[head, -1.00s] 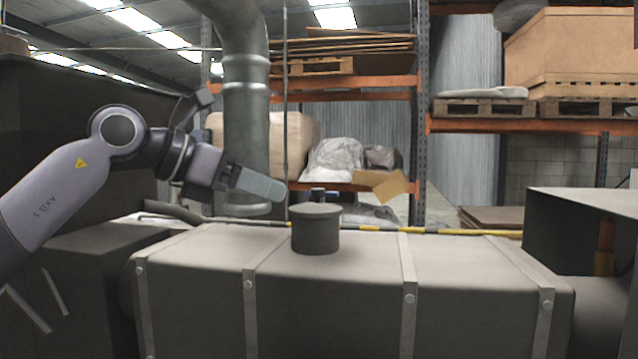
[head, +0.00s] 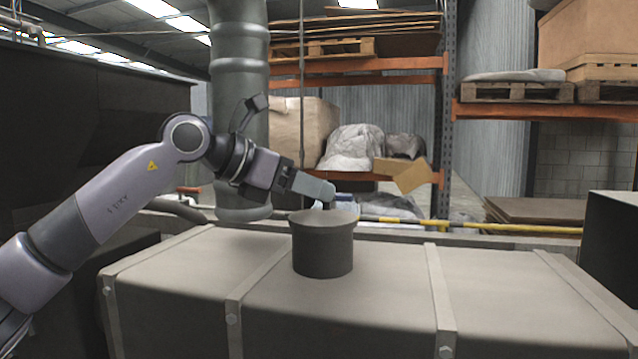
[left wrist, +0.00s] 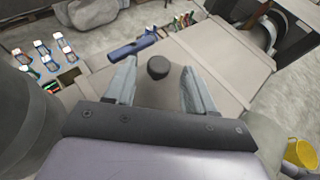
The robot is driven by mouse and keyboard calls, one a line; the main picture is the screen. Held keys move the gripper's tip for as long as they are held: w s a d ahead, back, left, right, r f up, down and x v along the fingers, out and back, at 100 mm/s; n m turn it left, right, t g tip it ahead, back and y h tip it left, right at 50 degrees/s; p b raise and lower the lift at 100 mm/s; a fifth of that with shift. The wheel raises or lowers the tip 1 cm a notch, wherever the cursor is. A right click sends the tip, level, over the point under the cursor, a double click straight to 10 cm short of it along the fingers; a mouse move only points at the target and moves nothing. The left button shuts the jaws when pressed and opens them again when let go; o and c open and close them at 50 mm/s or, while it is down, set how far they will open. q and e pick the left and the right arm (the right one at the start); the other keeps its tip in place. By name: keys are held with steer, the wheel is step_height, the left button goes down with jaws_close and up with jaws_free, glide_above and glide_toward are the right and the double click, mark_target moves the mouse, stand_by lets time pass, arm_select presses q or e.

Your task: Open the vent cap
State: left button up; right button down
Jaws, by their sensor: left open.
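The vent cap (head: 323,222) is a dark grey round lid on a short cylindrical neck. It stands upright on top of a long grey strapped box (head: 390,272). My left gripper (head: 328,192) is just above the cap's top in the head view. In the left wrist view my left gripper (left wrist: 159,68) is open, with one finger on each side of a small dark knob (left wrist: 158,67) on the cap. Clear gaps show between the knob and both fingers, and nothing is held. My right gripper is in neither view.
A thick vertical pipe (head: 240,110) stands behind my left wrist. A yellow-and-black bar (head: 480,228) runs behind the box. Shelving with pallets (head: 515,92) is farther back. In the left wrist view, a blue object (left wrist: 133,48) lies beyond the fingers.

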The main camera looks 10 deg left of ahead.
mark_target(311, 217)
arm_select(q)
steer(key=shift+x, duration=1.15)
jaws_close()
steer(key=shift+s+b, duration=0.1)
steer(key=shift+b, duration=0.3)
steer(key=s+r+m+t+h+b, duration=0.1)
steer(key=b, duration=0.3)
steer(key=s+r+m+t+h+b, duration=0.1)
steer(key=m+t+b, duration=0.1)
steer(key=b, duration=0.3)
steer(key=shift+s+t, duration=0.3)
steer(key=shift+s, duration=0.1)
steer(key=shift+s+a+r+b, duration=0.1)
steer(key=shift+s+r+b, duration=0.1)
steer(key=shift+b, duration=0.2)
steer(key=shift+s+r+m+t+h+b, duration=0.3)
steer(key=shift+m+t+h+b, duration=0.2)
steer(key=shift+b, duration=0.15)
steer(key=shift+r, duration=0.1)
